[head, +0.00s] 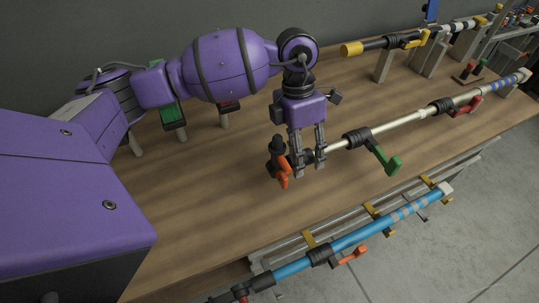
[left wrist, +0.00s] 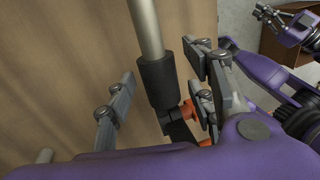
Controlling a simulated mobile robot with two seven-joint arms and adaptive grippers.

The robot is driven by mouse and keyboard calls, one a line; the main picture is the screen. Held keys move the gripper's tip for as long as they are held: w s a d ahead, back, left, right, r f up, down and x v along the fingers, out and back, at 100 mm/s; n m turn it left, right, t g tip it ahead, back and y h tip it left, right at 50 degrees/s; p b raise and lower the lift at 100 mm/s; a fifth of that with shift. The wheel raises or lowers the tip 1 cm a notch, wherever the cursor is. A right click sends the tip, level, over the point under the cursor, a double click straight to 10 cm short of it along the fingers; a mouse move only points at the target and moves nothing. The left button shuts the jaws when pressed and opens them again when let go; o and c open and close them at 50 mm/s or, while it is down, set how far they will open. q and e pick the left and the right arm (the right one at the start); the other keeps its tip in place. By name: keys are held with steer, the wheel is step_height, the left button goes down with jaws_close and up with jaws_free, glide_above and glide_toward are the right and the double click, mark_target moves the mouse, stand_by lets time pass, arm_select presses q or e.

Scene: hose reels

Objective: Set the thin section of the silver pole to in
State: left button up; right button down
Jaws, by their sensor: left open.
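The silver pole (head: 404,126) runs across the wooden table from the middle to the upper right. It carries black collars with an orange lever (head: 283,174), a green lever (head: 386,160) and a red lever (head: 466,106). My left gripper (head: 307,165) points down at the pole's left end, between the orange and green levers. In the left wrist view, the open fingers (left wrist: 163,80) stand on either side of the pole and its black sleeve (left wrist: 157,80), with gaps visible. The orange lever (left wrist: 187,113) is partly hidden by a finger. My right gripper (left wrist: 264,14) appears small at the upper right there.
A blue pole (head: 350,238) with an orange-red lever lies on a rack (head: 300,242) along the table's front edge. A black and yellow pole (head: 400,41) is held on stands at the back. The wooden table (head: 210,200) is bare left of the gripper.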

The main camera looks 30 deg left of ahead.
arm_select(q)
steer(key=v, duration=1.2)
steer(key=shift+d, duration=0.1)
